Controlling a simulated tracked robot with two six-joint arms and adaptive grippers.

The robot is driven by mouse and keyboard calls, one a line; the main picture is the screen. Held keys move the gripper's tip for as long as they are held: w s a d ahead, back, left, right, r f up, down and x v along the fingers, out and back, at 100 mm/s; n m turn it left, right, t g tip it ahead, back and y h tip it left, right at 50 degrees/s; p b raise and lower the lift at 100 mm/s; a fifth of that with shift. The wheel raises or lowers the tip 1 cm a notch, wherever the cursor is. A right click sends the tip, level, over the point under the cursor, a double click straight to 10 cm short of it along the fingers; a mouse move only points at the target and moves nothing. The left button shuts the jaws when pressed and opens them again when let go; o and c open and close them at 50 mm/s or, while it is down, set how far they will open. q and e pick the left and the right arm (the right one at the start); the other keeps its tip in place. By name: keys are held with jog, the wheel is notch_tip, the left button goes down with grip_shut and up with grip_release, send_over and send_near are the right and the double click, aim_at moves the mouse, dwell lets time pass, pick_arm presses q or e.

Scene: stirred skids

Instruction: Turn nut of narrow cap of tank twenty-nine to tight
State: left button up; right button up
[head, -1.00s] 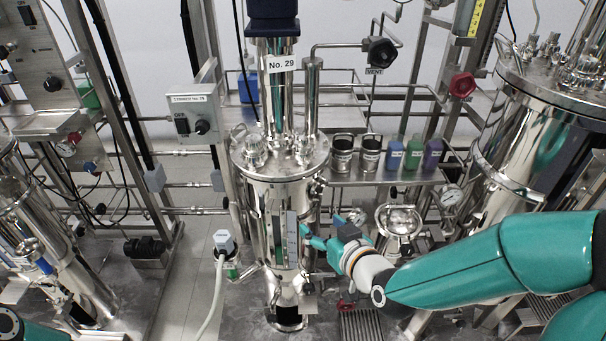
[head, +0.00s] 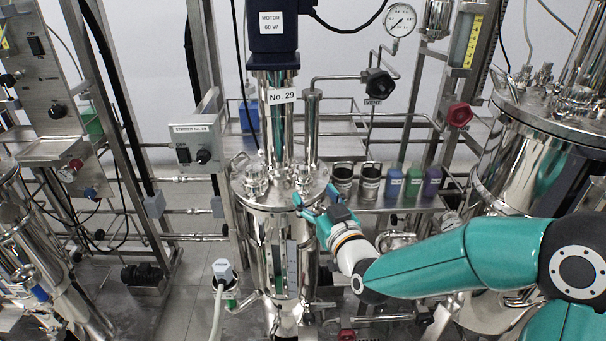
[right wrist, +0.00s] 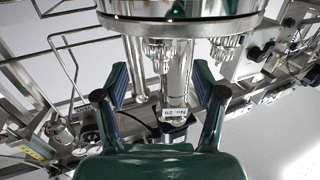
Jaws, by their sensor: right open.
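Tank twenty-nine (head: 275,230) is a shiny steel vessel in the middle of the head view, with a "No. 29" label (head: 282,96) on its column. Its lid (head: 240,190) carries a wider cap (head: 255,178) at the left and a smaller capped fitting (head: 303,174) at the right. My right gripper (head: 313,200) is open at the lid's front right edge, just in front of the smaller fitting. In the right wrist view the tank appears upside down; a slimmer cap (right wrist: 161,52) and a wider one (right wrist: 226,46) show beyond the open, empty fingers (right wrist: 158,88). My left gripper is out of view.
A vent valve (head: 378,85) and a red knob (head: 459,114) stand at the back. A large tank (head: 520,160) is at the right, and a stirrer switch box (head: 195,147) at the left.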

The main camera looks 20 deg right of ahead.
aim_at(307, 185)
jog(key=w, duration=0.2)
jog(key=w+p, duration=0.1)
jog(key=w, duration=0.4)
jog(key=shift+a, duration=0.25)
jog(key=c, duration=1.2)
